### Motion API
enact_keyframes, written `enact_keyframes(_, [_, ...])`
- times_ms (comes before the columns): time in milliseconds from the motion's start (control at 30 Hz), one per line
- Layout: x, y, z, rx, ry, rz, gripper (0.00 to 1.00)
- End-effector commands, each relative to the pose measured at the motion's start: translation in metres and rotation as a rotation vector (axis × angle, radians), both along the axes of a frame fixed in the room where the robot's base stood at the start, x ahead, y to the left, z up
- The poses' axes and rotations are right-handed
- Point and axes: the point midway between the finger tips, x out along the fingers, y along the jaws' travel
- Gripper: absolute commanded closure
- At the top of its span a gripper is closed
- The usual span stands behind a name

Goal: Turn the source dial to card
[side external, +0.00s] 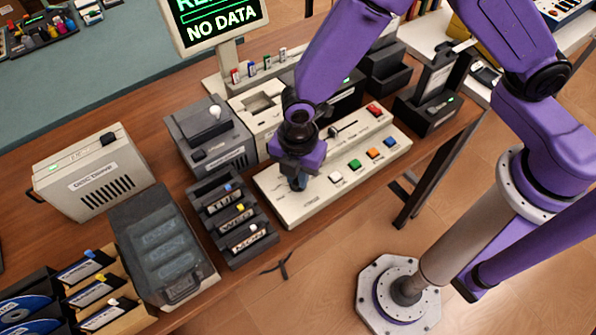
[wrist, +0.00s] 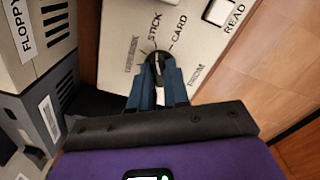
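The source dial (wrist: 158,60) is a small dark knob on the cream control panel (side external: 318,205). In the wrist view, the printed words STICK and CARD stand just above it, with fainter labels to its left and right. Its upper end points roughly up, between STICK and CARD; the exact setting is hard to tell. My gripper (wrist: 158,70) points down at the dial, its two blue fingers close against the knob's sides. In the side view, my gripper (side external: 298,184) is low over the panel's left part and hides the dial.
The panel also carries a slider (side external: 343,127) and several coloured buttons, including a white one (side external: 336,177). A rack labelled TUE, WED and MON (side external: 232,220) stands left of the panel. A screen (side external: 215,22) behind reads NO DATA.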

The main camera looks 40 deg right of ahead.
Motion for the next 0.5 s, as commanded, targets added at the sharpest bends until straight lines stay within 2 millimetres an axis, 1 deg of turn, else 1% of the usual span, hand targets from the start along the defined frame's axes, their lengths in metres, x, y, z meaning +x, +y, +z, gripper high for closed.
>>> enact_keyframes(267, [-0.0006, 0.0001, 0.0002, -0.001, 0.000, -0.022, 1.00])
enact_keyframes(500, [-0.0003, -0.0001, 0.0001, -0.001, 0.000, -0.142, 1.00])
